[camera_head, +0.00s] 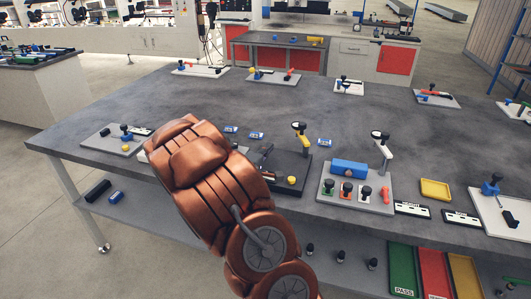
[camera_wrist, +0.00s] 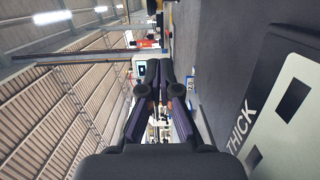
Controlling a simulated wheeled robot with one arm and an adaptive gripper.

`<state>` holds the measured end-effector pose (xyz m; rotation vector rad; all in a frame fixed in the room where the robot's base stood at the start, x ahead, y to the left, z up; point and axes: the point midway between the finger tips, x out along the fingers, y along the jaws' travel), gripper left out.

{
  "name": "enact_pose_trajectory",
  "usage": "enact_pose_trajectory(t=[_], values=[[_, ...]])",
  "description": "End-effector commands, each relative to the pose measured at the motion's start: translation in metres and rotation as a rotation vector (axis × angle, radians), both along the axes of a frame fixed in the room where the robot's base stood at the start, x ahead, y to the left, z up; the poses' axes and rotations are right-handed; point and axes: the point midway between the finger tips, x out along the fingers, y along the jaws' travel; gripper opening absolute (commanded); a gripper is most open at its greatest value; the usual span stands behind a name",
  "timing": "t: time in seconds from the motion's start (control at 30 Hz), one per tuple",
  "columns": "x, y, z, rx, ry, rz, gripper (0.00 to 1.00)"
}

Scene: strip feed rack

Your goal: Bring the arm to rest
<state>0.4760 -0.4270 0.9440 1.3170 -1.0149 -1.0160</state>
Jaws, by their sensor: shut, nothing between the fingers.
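My gripper (camera_wrist: 160,75) shows in the wrist view with its two dark fingers together and nothing between them. In the head view my copper-coloured arm reaches over the front edge of the grey workbench (camera_head: 340,100). It hides part of the bench and most of my gripper. I see no contact between the fingers and anything.
A dark fixture (camera_head: 292,162) with a yellow knob stands just right of my arm. A grey fixture with a blue block (camera_head: 349,168) is further right, beside a yellow tray (camera_head: 435,189). A small fixture (camera_head: 115,138) lies left. The bench middle is mostly clear.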

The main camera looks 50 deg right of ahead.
Motion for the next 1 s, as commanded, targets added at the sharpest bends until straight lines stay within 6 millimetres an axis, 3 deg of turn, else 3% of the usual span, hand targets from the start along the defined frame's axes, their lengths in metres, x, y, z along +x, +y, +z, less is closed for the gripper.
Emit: enact_pose_trajectory(t=[0.23,0.77,0.87,1.0], values=[[-0.001,0.011,0.000,0.001,-0.001,0.000,0.00],[-0.002,0.011,0.001,0.000,0.000,0.000,0.00],[-0.001,0.011,0.010,0.000,0.000,0.000,0.00],[-0.001,0.011,0.037,0.000,0.000,0.000,0.00]])
